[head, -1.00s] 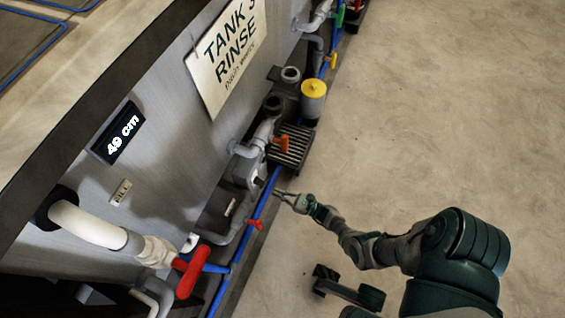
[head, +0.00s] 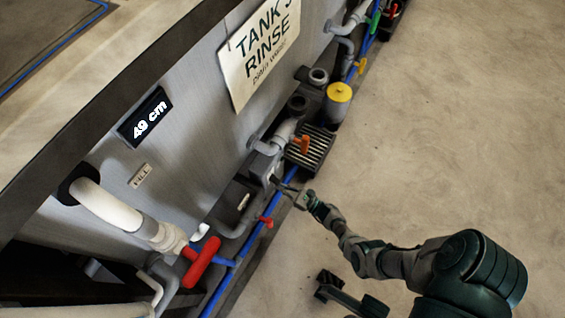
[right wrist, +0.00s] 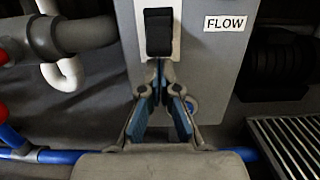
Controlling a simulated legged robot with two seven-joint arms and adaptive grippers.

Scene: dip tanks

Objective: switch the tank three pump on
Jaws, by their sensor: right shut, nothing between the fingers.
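The tank three pump shows as a grey box (head: 262,166) low beside the tank wall, below the "TANK 3 RINSE" sign (head: 262,50). In the right wrist view its grey face (right wrist: 205,62) fills the middle, with a black rocker switch (right wrist: 158,32) on a white plate and a "FLOW" label (right wrist: 226,22). My right gripper (head: 275,181) is shut and empty at the pump. In the right wrist view its fingertips (right wrist: 159,64) are together just below the switch; I cannot tell whether they touch it. My left gripper is not in view.
A red valve handle (head: 202,262) on a white pipe, a small red tap (head: 266,221) and a blue pipe (head: 249,240) lie nearer. An orange handle (head: 301,142) stands over a floor grate (head: 318,150). A yellow-topped canister (head: 339,94) stands beyond. The floor at right is clear.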

